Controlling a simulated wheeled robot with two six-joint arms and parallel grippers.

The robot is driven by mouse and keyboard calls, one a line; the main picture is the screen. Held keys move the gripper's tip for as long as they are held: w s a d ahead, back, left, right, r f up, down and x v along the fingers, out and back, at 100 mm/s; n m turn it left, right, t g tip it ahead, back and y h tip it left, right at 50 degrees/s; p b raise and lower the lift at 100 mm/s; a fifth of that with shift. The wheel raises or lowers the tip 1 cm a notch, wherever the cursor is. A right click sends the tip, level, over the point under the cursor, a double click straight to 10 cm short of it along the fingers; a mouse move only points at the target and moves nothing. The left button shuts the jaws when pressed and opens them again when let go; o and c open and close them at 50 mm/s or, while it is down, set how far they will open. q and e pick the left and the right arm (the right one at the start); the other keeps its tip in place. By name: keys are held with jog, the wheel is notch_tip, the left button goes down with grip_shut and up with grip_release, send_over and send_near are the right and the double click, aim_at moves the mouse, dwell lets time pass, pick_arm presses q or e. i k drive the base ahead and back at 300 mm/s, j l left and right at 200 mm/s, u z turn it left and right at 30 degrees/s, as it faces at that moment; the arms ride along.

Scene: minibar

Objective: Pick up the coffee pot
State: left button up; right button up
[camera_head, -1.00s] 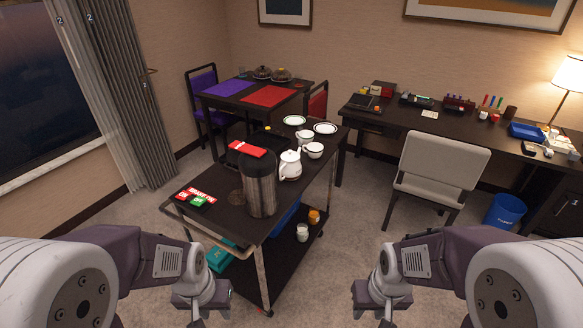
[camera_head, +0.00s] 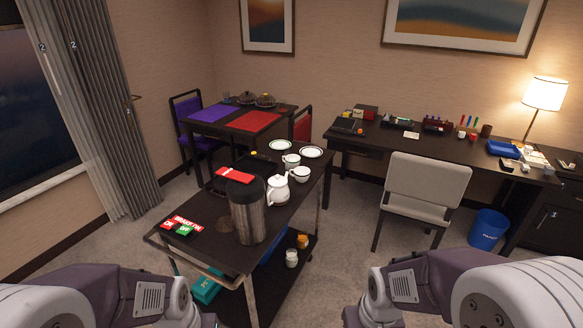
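A white pot (camera_head: 278,189) with a lid and spout stands upright on the dark cart's top (camera_head: 285,215), right of a tall brushed-steel cylinder (camera_head: 250,215) with a black top. I cannot tell for sure which of the two is the coffee pot; the white one has a pot's shape. Both stand free, with no gripper touching them. My two arms come in at the bottom left and bottom right corners, short of the cart top. Both grippers are cut off below the picture's bottom edge.
White cups (camera_head: 299,174) and plates (camera_head: 311,152) stand behind the white pot. A red packet (camera_head: 234,175) and signs (camera_head: 181,226) lie left. The cart's metal handle (camera_head: 195,262) faces me. A grey chair (camera_head: 426,190) stands right, with open carpet between it and the cart.

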aim_at(277, 196)
jog(key=i+l+u, duration=0.15)
jog(key=i+u, duration=0.3)
jog(key=i+l+u, duration=0.2)
jog(key=u, duration=0.25)
jog(key=i+l+u, duration=0.2)
jog(key=l+u, duration=0.3)
jog(key=i+l+u, duration=0.2)
jog(key=l+u, duration=0.25)
